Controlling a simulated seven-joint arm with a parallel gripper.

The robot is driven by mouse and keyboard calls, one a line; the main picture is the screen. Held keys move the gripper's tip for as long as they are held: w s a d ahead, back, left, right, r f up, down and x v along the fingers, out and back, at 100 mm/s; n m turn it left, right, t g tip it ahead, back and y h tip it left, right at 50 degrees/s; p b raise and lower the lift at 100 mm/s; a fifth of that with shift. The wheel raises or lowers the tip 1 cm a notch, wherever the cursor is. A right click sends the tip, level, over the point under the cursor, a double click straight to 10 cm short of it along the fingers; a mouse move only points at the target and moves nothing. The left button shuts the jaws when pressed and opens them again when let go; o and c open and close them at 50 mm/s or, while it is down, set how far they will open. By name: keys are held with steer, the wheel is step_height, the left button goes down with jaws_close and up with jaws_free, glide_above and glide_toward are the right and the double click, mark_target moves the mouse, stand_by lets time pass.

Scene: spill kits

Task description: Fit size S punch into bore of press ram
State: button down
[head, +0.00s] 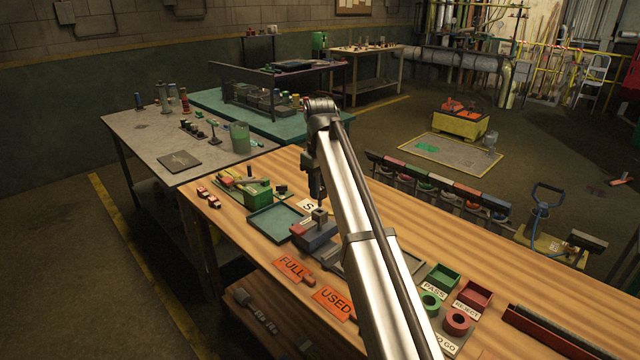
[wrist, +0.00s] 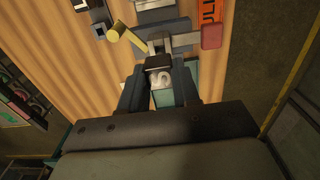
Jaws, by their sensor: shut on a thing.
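The press (head: 312,238) is a blue-grey block with a grey upper part and a red end, standing on the wooden bench. It also shows in the wrist view (wrist: 178,27), with its red end (wrist: 211,36) at right. My gripper (head: 319,201) points down right over the press's grey upper part. In the wrist view my gripper (wrist: 159,77) is shut on a small dark-topped piece (wrist: 159,62), taken to be the punch. It is close to the press; I cannot tell whether they touch. The bore is hidden.
A teal tray (head: 274,223) lies left of the press. Orange FULL (head: 292,268) and USED (head: 334,301) tags lie in front. A green box (head: 257,193) stands farther left. Green and red bins (head: 474,295) are at right. A brass cylinder (wrist: 117,27) shows beside the press.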

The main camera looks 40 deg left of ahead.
steer(key=shift+f, duration=2.15)
stand_by(2.4)
stand_by(0.5)
steer(key=c, duration=0.7)
jaws_free()
steer(key=shift+c, duration=0.2)
steer(key=shift+r, duration=0.15)
steer(key=shift+r, duration=3.35)
